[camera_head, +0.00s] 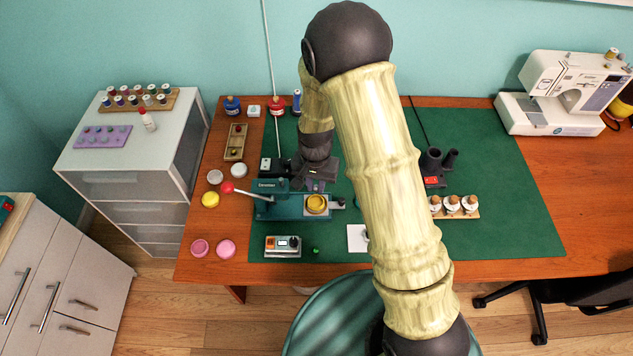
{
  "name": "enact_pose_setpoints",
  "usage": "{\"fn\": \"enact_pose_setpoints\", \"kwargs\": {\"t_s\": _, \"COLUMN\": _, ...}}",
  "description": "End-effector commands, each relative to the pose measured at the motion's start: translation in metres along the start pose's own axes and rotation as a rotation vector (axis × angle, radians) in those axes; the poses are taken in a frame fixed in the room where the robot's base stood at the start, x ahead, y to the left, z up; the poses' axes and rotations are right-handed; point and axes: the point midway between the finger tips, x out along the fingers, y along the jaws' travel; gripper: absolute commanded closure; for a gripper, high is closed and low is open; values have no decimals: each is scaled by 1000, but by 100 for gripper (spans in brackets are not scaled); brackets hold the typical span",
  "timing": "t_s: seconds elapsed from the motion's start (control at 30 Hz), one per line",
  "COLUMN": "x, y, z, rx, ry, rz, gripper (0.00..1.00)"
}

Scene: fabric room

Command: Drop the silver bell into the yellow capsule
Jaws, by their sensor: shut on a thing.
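My gripper (315,184) points down over the green mat, just behind an open yellow capsule (317,204) in the teal press. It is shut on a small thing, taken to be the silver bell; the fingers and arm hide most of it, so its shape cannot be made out. The yellow capsule half sits upright on the press's base, its opening facing up. Another yellow round piece (210,199) lies on the wood at the left.
The teal press (283,208) has a red-knobbed lever (227,187) sticking out left. Pink round pieces (226,248) lie front left. A small device (283,246) and a green bead (315,250) are in front.

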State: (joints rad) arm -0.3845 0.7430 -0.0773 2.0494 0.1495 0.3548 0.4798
Motion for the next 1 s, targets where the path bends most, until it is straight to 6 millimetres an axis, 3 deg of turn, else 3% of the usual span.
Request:
{"fn": "enact_pose_setpoints", "kwargs": {"t_s": 0.5, "x": 46, "y": 2, "z": -1, "rx": 4, "ry": 0, "rz": 0, "gripper": 100}}
{"fn": "enact_pose_setpoints", "kwargs": {"t_s": 1.0, "x": 49, "y": 2, "z": -1, "rx": 3, "ry": 0, "rz": 0, "gripper": 100}}
